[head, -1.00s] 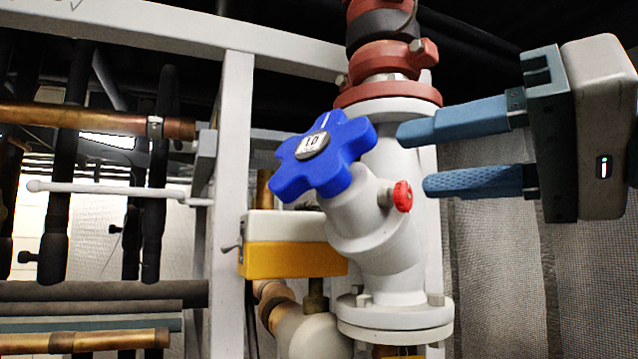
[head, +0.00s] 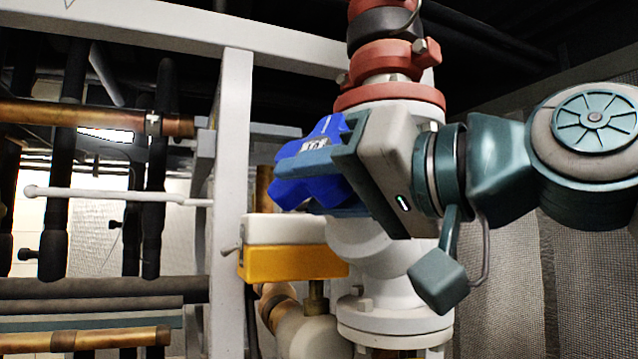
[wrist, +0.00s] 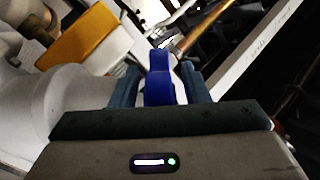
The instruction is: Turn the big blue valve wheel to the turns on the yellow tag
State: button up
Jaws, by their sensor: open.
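The big blue valve wheel (head: 292,192) sits tilted on the white valve body (head: 375,245). In the head view its right part is hidden behind my gripper (head: 315,180). In the wrist view a lobe of the blue wheel (wrist: 160,85) stands between my two open fingers (wrist: 160,86). A narrow gap shows on the right side of the lobe; contact on the left cannot be told. The number plate on the wheel hub (head: 318,143) is partly covered and not legible now. No yellow tag with readable turns shows.
A yellow and white box (head: 290,262) sits below left of the wheel, and a grey upright post (head: 232,180) stands left of it. A red flanged pipe (head: 388,95) rises above the valve. Copper pipes (head: 95,118) run at far left.

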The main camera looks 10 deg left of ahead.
grip_shut()
jog(key=shift+r+p, duration=0.15)
jog(key=shift+p, duration=0.2)
jog(key=g+p, duration=0.1)
jog(key=p, duration=0.2)
jog(key=d+r+n+g+h+p, duration=0.1)
jog(key=g+p, duration=0.1)
jog(key=p, duration=0.1)
jog(key=shift+s+r+n, duration=0.1)
jog(key=shift+n, duration=0.2)
jog(key=g+p, duration=0.1)
jog(key=p, duration=0.1)
jog(key=g+h+p, duration=0.1)
jog(key=p, duration=0.1)
jog(key=n+g+h+p, duration=0.1)
jog(key=p, duration=0.1)
jog(key=shift+d+r+g, duration=0.3)
jog(key=shift+d, duration=0.1)
jog(key=g+h+p, duration=0.1)
jog(key=n+g+h+p, duration=0.1)
jog(key=shift+d+g, duration=0.3)
jog(key=shift+d+r+n+g+h, duration=0.15)
jog(key=shift+n+g+h, duration=0.4)
jog(key=shift+h, duration=0.35)
jog(key=shift+w+d+r+g+h, duration=0.2)
jog(key=shift+g+h, duration=0.1)
jog(key=shift+g, duration=0.15)
